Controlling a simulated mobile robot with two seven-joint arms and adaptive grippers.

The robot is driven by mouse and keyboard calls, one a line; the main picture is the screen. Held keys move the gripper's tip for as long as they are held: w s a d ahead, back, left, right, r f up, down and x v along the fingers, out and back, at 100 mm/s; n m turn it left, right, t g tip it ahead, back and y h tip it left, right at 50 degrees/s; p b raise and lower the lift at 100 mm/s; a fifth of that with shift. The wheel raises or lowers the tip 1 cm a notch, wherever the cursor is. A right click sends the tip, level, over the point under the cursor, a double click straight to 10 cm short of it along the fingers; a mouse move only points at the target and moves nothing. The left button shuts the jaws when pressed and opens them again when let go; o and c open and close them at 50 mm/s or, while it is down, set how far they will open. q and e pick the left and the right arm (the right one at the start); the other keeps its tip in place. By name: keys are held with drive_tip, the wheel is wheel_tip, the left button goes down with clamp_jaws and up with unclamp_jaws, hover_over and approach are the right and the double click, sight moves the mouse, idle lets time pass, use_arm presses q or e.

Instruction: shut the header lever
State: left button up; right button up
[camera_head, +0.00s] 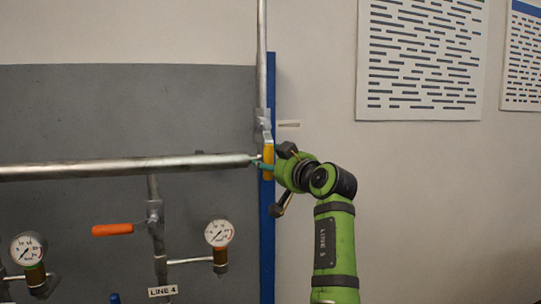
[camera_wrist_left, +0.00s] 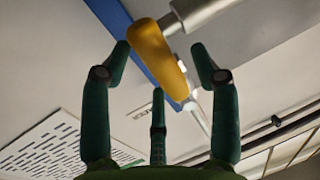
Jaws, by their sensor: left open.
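The yellow lever (camera_head: 268,158) hangs down at the valve (camera_head: 262,125) on the vertical pipe, by the right end of the thick horizontal pipe. It also shows in the left wrist view (camera_wrist_left: 158,58), running between my fingers. My left gripper (camera_head: 276,176) is open at the lever, its fingers spread on either side of it. In the left wrist view the left gripper (camera_wrist_left: 158,72) shows two side fingers apart from the lever and a third finger below; whether that one touches it I cannot tell. My right gripper is in neither view.
The horizontal header pipe (camera_head: 120,167) crosses the grey panel (camera_head: 70,110). Below are an orange lever (camera_head: 113,230), two gauges (camera_head: 219,233) (camera_head: 28,248) and a LINE 4 label (camera_head: 162,292). A blue post (camera_head: 267,250) edges the panel.

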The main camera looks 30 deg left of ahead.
use_arm(q)
drive_tip(key=shift+x, duration=0.75)
clamp_jaws()
